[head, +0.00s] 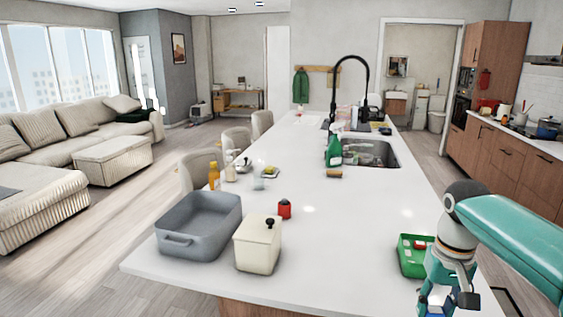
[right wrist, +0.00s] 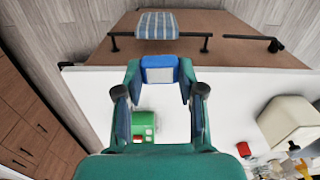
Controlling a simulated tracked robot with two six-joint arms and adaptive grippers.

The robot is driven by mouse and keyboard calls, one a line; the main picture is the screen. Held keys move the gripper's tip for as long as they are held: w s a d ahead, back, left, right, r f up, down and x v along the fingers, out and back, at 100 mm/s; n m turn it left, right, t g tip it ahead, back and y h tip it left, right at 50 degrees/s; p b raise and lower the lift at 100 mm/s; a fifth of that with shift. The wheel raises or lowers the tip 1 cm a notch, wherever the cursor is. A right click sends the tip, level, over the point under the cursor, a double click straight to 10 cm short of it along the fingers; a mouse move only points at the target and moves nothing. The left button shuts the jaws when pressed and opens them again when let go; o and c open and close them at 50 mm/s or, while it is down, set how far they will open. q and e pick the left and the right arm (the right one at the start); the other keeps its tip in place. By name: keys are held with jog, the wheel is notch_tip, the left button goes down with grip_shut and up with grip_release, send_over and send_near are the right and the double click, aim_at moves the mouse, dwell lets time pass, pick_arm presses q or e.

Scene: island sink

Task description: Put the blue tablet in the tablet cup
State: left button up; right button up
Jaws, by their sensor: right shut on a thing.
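My right gripper (head: 446,302) is low at the right front corner of the white island. It is shut on the blue tablet (right wrist: 159,64), a small blue block between its fingertips in the right wrist view. In the head view the tablet is hard to tell from the blue finger pads. A green container (head: 408,268) with white and red parts in it stands on the island, just beyond and left of the gripper. It also shows below the tablet in the right wrist view (right wrist: 144,122). I cannot tell for sure which thing is the tablet cup. My left gripper is out of view.
On the island's left front stand a grey basin (head: 205,246), a cream lidded canister (head: 257,250) and a small red item (head: 284,210). The sink (head: 370,152) is farther back. A striped towel (right wrist: 157,25) hangs on a rail. The middle of the counter is clear.

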jog(key=a+f+n, duration=0.1)
jog(key=a+f, duration=0.3)
jog(key=f, duration=0.8)
jog(key=s+a+f+n, duration=0.1)
jog(key=a+f, duration=0.4)
jog(key=f, duration=0.7)
jog(key=shift+s+a, duration=0.25)
